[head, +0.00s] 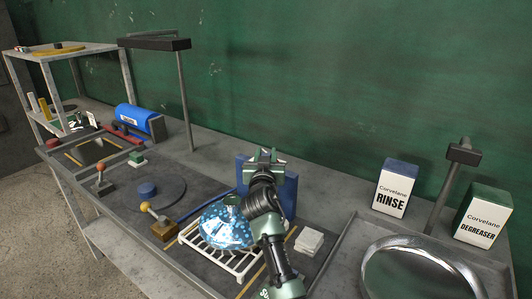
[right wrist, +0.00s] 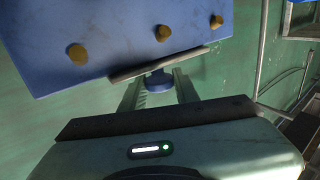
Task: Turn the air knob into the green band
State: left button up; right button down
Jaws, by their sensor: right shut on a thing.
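My right gripper (head: 265,155) is in front of the blue panel (head: 290,192) at the back of the bench, and its arm hides part of that panel. In the right wrist view my right gripper (right wrist: 159,88) is shut on a small dark blue knob (right wrist: 158,81), which sits between the fingertips. The blue panel (right wrist: 110,50) with several brass-coloured knobs (right wrist: 163,33) is just beyond the fingers, with a grey bar along its edge. I cannot make out a green band in either view. My left gripper is not in view.
A wire rack (head: 236,264) with a shiny blue patterned dish (head: 225,230) is beside my right arm. White cloths (head: 309,241), a RINSE box (head: 393,190), a DEGREASER box (head: 481,218) and a round metal basin (head: 420,275) are to the right. A lever with a yellow ball (head: 145,207) is left.

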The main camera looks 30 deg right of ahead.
jog(key=n+t+y+p, duration=0.1)
jog(key=y+p, duration=0.1)
jog(key=n+t+y+p, duration=0.1)
jog(key=n+y+p, duration=0.1)
jog(key=p, duration=0.1)
jog(key=n+y+p, duration=0.1)
jog(key=y+p, duration=0.1)
jog(key=p, duration=0.1)
jog(key=shift+s+d+r+n+t, duration=0.1)
jog(key=shift+d+r+n+t, duration=0.2)
jog(key=shift+t, duration=0.1)
jog(key=n+y+p, duration=0.1)
jog(key=y, duration=0.1)
jog(key=shift+f+n+t+y, duration=0.15)
jog(key=shift+n+t+y, duration=0.15)
jog(key=shift+y, duration=0.1)
jog(key=shift+f+n+y, duration=0.2)
jog(key=shift+n+y, duration=0.4)
jog(key=shift+y, duration=0.3)
jog(key=shift+a+n+y+b, duration=0.1)
jog(key=shift+n+y+b, duration=0.25)
jog(key=shift+n+y, duration=0.65)
jog(key=shift+a+r+y, duration=0.1)
jog(key=shift+y, duration=0.5)
jog(key=c, duration=1.4)
grip_release()
jog(key=o, duration=0.3)
jog(key=shift+w, duration=0.3)
